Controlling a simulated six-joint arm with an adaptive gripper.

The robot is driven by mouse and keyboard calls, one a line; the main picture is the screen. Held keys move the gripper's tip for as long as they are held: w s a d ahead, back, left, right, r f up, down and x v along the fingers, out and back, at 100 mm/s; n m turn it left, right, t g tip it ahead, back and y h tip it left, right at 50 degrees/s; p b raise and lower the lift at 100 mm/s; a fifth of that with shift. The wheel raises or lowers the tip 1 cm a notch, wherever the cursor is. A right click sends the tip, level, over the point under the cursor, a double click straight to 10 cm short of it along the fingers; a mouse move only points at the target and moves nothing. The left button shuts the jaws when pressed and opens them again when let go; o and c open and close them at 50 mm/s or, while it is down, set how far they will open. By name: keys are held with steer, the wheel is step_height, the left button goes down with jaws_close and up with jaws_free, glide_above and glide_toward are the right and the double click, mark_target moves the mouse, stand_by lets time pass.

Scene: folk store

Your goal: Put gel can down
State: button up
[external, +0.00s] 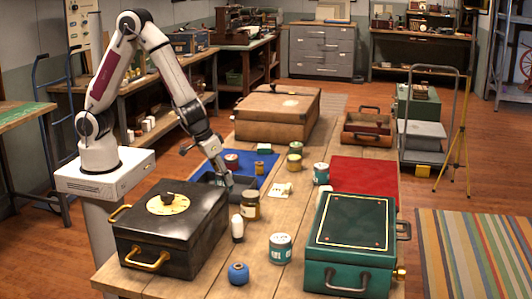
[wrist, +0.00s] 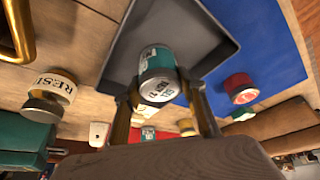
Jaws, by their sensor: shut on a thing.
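The gel can (wrist: 157,72) is a small teal and white can with a lettered label. In the wrist view it sits between the two fingers of my gripper (wrist: 160,105), which is shut on it. A dark grey tray (wrist: 205,30) lies around and behind the can in that view; I cannot tell whether the can touches its floor. In the external view my gripper (external: 227,181) points down over the right part of the tray (external: 207,178), and the can is not clearly visible.
The tray is beside a blue mat (wrist: 262,30) with a red can (wrist: 238,88). A black box (external: 165,240), a green box (external: 350,240) and a tan case (external: 278,115) surround the area.

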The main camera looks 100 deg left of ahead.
steer(key=shift+f, duration=0.15)
steer(key=o, duration=1.2)
steer(key=shift+v, duration=1)
steer(key=v, duration=1)
steer(key=shift+r, duration=0.25)
